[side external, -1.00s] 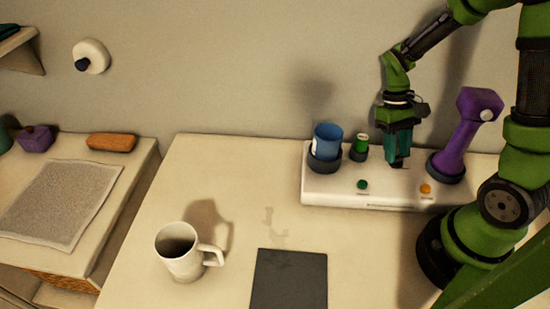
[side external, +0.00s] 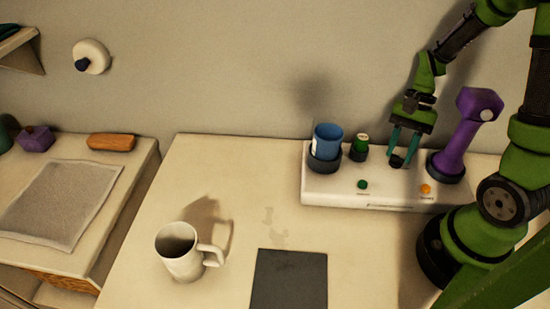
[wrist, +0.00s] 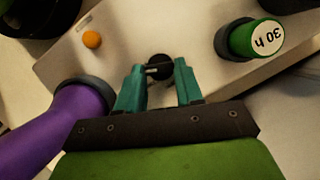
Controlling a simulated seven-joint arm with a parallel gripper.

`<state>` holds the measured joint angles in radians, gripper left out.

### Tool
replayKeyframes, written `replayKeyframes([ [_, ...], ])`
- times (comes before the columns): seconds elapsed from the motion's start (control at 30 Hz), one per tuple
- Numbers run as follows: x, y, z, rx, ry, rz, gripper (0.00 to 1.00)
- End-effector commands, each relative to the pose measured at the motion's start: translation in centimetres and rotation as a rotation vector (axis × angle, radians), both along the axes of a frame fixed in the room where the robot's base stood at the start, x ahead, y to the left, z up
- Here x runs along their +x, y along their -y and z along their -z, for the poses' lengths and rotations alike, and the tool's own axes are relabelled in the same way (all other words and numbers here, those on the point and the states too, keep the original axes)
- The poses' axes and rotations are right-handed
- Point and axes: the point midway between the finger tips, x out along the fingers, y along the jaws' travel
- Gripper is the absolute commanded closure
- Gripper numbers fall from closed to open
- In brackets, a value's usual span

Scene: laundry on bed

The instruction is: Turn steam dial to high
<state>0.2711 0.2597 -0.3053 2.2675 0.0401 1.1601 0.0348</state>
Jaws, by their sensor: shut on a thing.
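A small dark round dial (wrist: 159,67) sits on top of the white base unit (side external: 385,191). It also shows as a dark spot low between my fingers in the side view (side external: 397,160). Any marks around the dial are too small or hidden to read. A purple handheld steamer (side external: 465,135) stands upright in a dark ring just right of my gripper.
The base unit also carries a blue cup (side external: 327,140), a green-capped item (side external: 361,143), a green button (side external: 362,184) and an orange button (side external: 426,188). A white mug (side external: 182,255) and dark mat (side external: 289,280) lie in front. A round white fixture (side external: 91,56) is on the wall.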

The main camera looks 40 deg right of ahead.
Motion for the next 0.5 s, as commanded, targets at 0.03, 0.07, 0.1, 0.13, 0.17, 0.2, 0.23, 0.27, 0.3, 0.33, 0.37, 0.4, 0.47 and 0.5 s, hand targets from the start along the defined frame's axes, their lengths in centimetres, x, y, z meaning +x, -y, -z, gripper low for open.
replayKeyframes([
  [0.03,0.01,0.02,-0.09,0.001,0.003,0.029,0.94],
  [0.07,-0.01,0.02,-0.08,0.001,0.002,0.043,0.94],
  [0.1,-0.05,0.02,-0.08,0.001,0.002,0.061,0.94],
  [0.13,-0.06,0.01,-0.07,0.001,0.001,0.073,0.94],
  [0.17,-0.07,0.01,-0.07,0.002,0.001,0.084,0.94],
  [0.2,-0.07,0.00,-0.07,0.002,0.001,0.097,0.94],
  [0.23,-0.08,0.01,-0.07,0.002,0.001,0.106,0.94],
  [0.27,-0.09,0.02,-0.07,0.002,0.001,0.113,0.94],
  [0.3,-0.09,0.03,-0.07,0.001,0.001,0.122,0.94],
  [0.33,-0.09,0.04,-0.08,0.001,0.002,0.126,0.94],
  [0.37,-0.10,0.04,-0.08,0.001,0.002,0.131,0.94],
  [0.4,-0.10,0.05,-0.07,0.001,0.002,0.135,0.94],
  [0.47,-0.10,0.05,-0.07,0.001,0.002,0.141,0.94],
  [0.5,-0.10,0.05,-0.07,0.001,0.002,0.143,0.94],
])
